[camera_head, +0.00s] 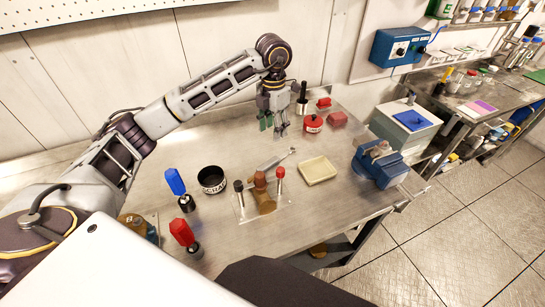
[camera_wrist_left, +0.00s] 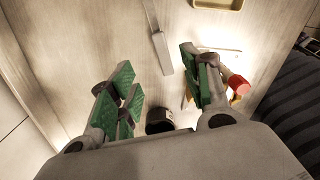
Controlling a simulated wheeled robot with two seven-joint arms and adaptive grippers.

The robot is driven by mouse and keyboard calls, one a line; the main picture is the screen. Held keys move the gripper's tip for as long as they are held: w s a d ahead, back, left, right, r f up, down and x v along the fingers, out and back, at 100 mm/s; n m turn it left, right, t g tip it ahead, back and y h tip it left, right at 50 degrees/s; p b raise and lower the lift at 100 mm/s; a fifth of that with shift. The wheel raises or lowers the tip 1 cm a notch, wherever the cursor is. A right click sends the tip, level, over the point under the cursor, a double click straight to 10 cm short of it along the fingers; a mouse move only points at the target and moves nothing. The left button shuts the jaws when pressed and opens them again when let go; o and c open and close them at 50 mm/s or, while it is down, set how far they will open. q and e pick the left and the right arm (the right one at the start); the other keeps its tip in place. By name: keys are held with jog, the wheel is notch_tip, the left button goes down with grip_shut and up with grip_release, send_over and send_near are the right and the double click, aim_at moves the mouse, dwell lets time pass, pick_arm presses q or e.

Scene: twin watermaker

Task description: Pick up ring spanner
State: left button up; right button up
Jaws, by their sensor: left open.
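The ring spanner (camera_head: 274,160) is a slim grey metal tool. It lies flat on the bench, with its ring end towards the upper right, between the black bowl and the cream tray. In the left wrist view a flat grey tool that looks like the spanner (camera_wrist_left: 161,48) lies near the top middle, partly beyond the frame edge. My left gripper (camera_head: 274,125) hangs above the back of the bench, behind the spanner and apart from it. Its green-padded fingers (camera_wrist_left: 163,84) are spread and empty. My right gripper is not in view.
A valve fitting with a red-knobbed lever (camera_head: 281,174) stands just in front of the spanner. The cream tray (camera_head: 318,171) is to its right, the black bowl (camera_head: 212,180) to its left. A blue vise (camera_head: 380,165) is further right.

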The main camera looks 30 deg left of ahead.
pick_arm(q)
send_over(272, 160)
notch_tip(272, 160, down, 7)
jog(key=shift+w+d+p, duration=0.1)
jog(key=shift+w+p, duration=0.05)
jog(key=shift+p, duration=0.15)
jog(key=shift+f, duration=0.75)
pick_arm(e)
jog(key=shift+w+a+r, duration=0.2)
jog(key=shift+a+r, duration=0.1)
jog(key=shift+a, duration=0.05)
pick_arm(q)
jog(key=shift+f, duration=0.1)
jog(key=shift+f+p, duration=0.55)
jog(key=shift+f, duration=1.95)
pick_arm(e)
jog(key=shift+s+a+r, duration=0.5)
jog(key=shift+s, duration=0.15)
